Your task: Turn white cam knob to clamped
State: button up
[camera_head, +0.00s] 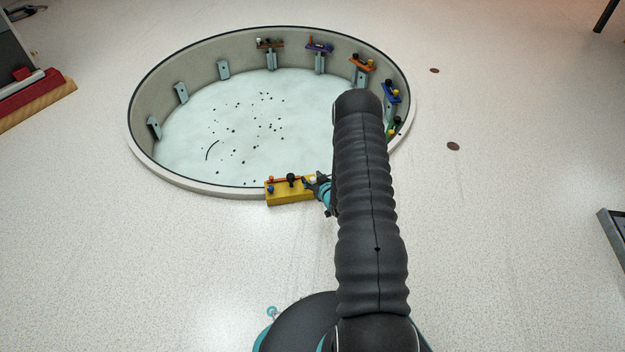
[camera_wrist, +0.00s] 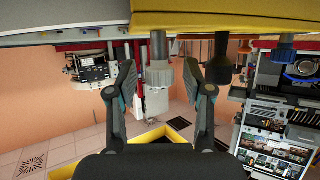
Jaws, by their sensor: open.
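The yellow block (camera_head: 289,197) sits on the near rim of the round pit. It fills the top of the wrist view (camera_wrist: 230,20). The white cam knob (camera_head: 312,181) is at the block's right end, partly covered by my gripper (camera_head: 320,185). In the wrist view the white knob (camera_wrist: 160,80) appears between my open fingers (camera_wrist: 161,70), with a gap on each side. I cannot tell whether the fingers are deep enough around it, nor read its clamped mark.
A black knob (camera_wrist: 220,62) stands close beside my right finger in the wrist view. A blue knob (camera_wrist: 285,46) is farther right. More coloured blocks, such as a purple one (camera_head: 320,47), line the pit rim (camera_head: 150,172). The pale floor around is mostly clear.

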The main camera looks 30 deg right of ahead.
grip_shut()
jog(key=m+h, duration=0.2)
jog(key=h, duration=0.1)
jog(key=shift+a+m+g, duration=0.15)
jog(key=shift+m+g, duration=0.15)
jog(key=shift+m, duration=0.1)
jog(key=m+g+h, duration=0.1)
jog(key=m+h, duration=0.3)
jog(key=h, duration=0.1)
jog(key=shift+g, duration=0.4)
jog(key=m+g+h, duration=0.3)
jog(key=m+g, duration=0.1)
jog(key=shift+m, duration=0.4)
jog(key=shift+m+g+h, duration=1)
jog(key=shift+m+g, duration=0.7)
jog(key=shift+g, duration=0.1)
jog(key=shift+d, duration=0.2)
